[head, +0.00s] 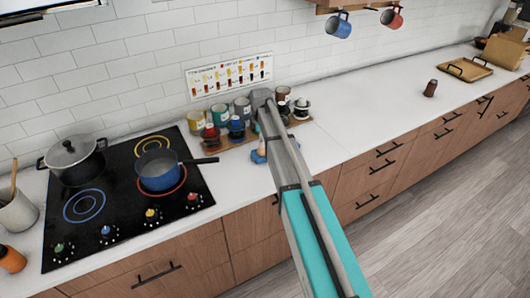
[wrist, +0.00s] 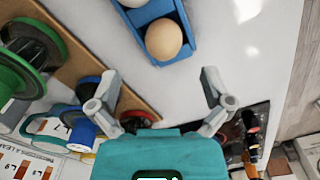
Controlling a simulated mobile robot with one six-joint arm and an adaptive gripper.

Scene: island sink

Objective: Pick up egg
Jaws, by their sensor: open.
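A brown egg (wrist: 164,39) sits in a blue holder (wrist: 184,49) on the white counter, at the top of the wrist view. A white egg (wrist: 133,2) lies beside it in the same holder, cut off by the picture's edge. In the head view only a bit of the blue holder (head: 258,157) shows beside my arm, which hides the rest. My gripper (wrist: 162,88) is open and empty, its two fingers spread wide, with the brown egg ahead of the gap between them and not touched.
A wooden board (head: 222,143) with several jars and cans stands by the wall, close to my gripper. The hob (head: 120,205) carries a blue pan (head: 160,170) and a lidded pot (head: 72,158). The counter (head: 360,112) to the right is mostly clear.

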